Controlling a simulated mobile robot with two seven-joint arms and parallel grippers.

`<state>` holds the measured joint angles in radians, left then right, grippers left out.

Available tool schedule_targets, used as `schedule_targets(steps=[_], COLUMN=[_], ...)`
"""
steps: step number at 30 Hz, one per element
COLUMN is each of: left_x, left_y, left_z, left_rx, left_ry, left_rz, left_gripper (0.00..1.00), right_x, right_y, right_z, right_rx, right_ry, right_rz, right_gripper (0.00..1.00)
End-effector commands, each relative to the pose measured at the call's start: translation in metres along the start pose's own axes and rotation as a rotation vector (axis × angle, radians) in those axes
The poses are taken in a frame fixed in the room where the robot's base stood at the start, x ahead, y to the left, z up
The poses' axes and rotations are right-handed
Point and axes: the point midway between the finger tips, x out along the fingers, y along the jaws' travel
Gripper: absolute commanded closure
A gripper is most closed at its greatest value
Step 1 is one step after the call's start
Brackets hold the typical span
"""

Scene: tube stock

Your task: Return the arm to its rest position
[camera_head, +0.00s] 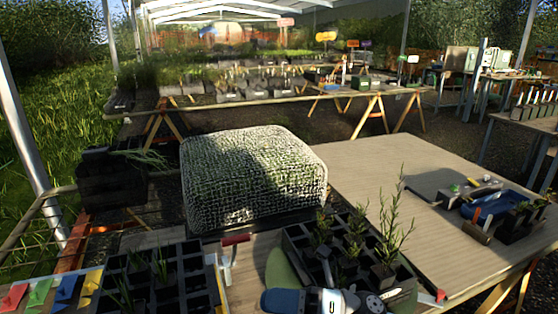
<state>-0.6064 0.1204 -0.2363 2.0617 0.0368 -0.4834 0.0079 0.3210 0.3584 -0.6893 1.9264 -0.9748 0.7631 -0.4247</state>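Part of my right arm shows at the bottom edge, with blue, grey and dark segments. The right gripper (388,299) is at its right end, low in front of a black tray (302,268) of potted seedlings. Its fingers are small and partly cut off by the frame, so I cannot tell whether they are open or hold anything. My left gripper is not in view.
A second black cell tray (196,290) is at the lower left, with a red-handled tool (235,240) between the trays. A mesh-covered box (252,175) stands behind. The wooden tabletop (365,175) is largely clear; a blue bowl-like item (492,208) lies right.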

Motion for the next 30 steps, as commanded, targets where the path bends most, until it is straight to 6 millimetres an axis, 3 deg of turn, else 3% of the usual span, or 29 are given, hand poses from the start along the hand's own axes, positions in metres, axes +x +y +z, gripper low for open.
schedule_targets(steps=[4,8,11,15,18,26,27,30], left_x=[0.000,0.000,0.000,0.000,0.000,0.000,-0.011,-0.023], left_y=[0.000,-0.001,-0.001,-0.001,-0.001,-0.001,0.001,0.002], left_z=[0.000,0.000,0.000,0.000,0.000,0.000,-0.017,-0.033], left_rx=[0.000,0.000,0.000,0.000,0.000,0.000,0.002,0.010], left_ry=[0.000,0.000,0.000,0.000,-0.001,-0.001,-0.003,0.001], left_rz=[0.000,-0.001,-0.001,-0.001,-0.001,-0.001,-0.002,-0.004], left_gripper=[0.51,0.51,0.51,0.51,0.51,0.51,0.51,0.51], right_x=[-0.037,-0.089,-0.136,-0.196,-0.226,-0.273,-0.265,-0.260], right_y=[-0.018,-0.050,-0.077,-0.109,-0.120,-0.124,-0.108,-0.093], right_z=[0.005,-0.006,-0.034,-0.097,-0.142,-0.252,-0.234,-0.223], right_rx=[0.384,0.731,1.004,1.350,1.542,1.923,1.904,1.890], right_ry=[-0.434,-0.798,-1.071,-1.410,-1.593,-1.956,-1.937,-1.931], right_rz=[0.036,0.047,0.047,0.036,0.028,0.003,0.007,-0.001], right_gripper=[0.69,0.69,0.69,0.69,0.69,0.69,0.69,0.69])
